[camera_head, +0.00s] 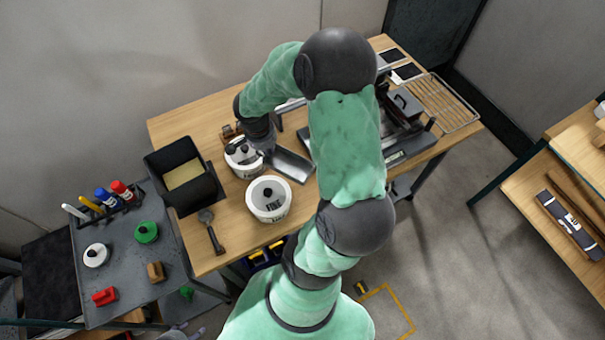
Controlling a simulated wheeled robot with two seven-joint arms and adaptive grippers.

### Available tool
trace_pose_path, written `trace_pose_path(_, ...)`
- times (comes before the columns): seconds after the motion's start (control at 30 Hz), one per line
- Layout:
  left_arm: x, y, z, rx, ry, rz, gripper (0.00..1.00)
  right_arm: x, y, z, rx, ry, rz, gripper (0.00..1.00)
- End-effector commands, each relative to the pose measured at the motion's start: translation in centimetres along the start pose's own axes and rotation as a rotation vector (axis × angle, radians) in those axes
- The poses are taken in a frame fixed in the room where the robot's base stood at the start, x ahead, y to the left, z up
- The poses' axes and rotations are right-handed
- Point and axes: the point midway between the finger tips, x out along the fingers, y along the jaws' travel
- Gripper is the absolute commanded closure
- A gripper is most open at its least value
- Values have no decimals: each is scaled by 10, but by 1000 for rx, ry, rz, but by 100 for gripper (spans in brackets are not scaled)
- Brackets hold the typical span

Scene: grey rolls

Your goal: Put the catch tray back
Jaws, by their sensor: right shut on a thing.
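The catch tray (293,166) is a shallow grey metal tray near the middle of the wooden table, beside the dark machine. My right arm reaches over the table from below, bends at the top and comes down to the tray's left end. My right gripper (265,148) is shut on the tray's left edge; its fingertips are small and partly hidden. I cannot tell whether the tray rests on the table or is lifted. My left gripper is not in view.
A white lidded pot (242,160) stands close beside the gripper, and another labelled white pot (268,200) is just in front of the tray. A black bin (182,176), a dark-handled tool (211,232), and a wire rack (443,101) are on the table. The dark machine (404,148) stands right of my arm.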

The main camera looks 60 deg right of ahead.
Motion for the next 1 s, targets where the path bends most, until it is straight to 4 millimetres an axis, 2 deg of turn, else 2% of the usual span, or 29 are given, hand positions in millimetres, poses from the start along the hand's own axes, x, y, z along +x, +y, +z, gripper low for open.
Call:
trace_pose_path(0.03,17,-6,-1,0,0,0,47,13,11,-4,80,2,11,100)
trace_pose_path(0.2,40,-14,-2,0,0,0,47,28,42,-12,321,2,47,100)
trace_pose_path(0.3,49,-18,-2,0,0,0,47,34,55,-15,422,1,64,100)
trace_pose_path(0.47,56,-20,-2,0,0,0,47,37,66,-17,510,0,78,100)
trace_pose_path(0.63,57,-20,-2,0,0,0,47,46,60,-30,530,-1,82,100)
trace_pose_path(1.0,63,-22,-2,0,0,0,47,86,23,-83,528,-1,82,100)
